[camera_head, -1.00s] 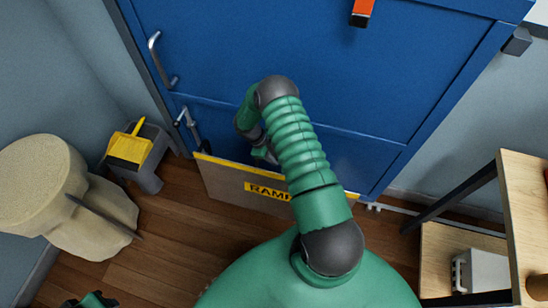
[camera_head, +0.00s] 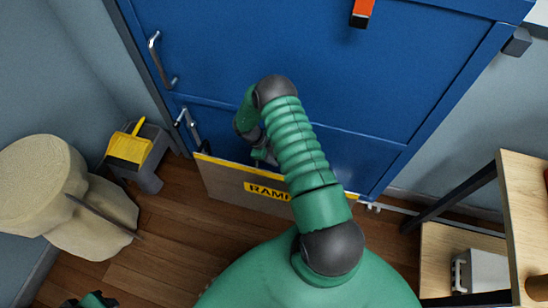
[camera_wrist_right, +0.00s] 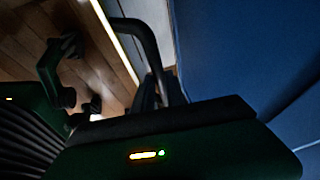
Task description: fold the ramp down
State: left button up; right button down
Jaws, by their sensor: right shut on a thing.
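The ramp (camera_head: 222,182) is a brown board with a yellow top edge and a RAMP label. It stands steeply at the foot of the blue door (camera_head: 330,80). In the right wrist view a pale yellow edge (camera_wrist_right: 116,42) runs beside a dark curved bar (camera_wrist_right: 148,42); that view is dark. Only a bit of my left gripper (camera_head: 92,300) shows at the lower left, too little to tell its state.
Wood floor (camera_head: 165,240) lies open before the ramp.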

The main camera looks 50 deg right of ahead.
jog(key=s+a+f+h, duration=0.1)
jog(key=s+a+h, duration=0.1)
jog(key=a, duration=0.6)
jog(key=s+a+f+m+t+h+b, duration=0.1)
jog(key=s+a+f+h, duration=0.1)
jog(key=s+a, duration=0.3)
jog(key=s+a+f+t+h, duration=0.1)
jog(key=s+a+h, duration=0.1)
jog(key=a, duration=1.1)
jog(key=shift+s+a+f, duration=0.2)
jog(key=shift+s+f, duration=0.1)
jog(key=shift+s, duration=0.5)
jog(key=c, duration=1.4)
grip_release()
jog(key=shift+o, duration=0.2)
jog(key=p+v, duration=0.2)
jog(key=v, duration=1.5)
jog(key=shift+s+a+f+p, duration=0.15)
jog(key=shift+s+p, duration=0.05)
jog(key=shift+p, duration=0.1)
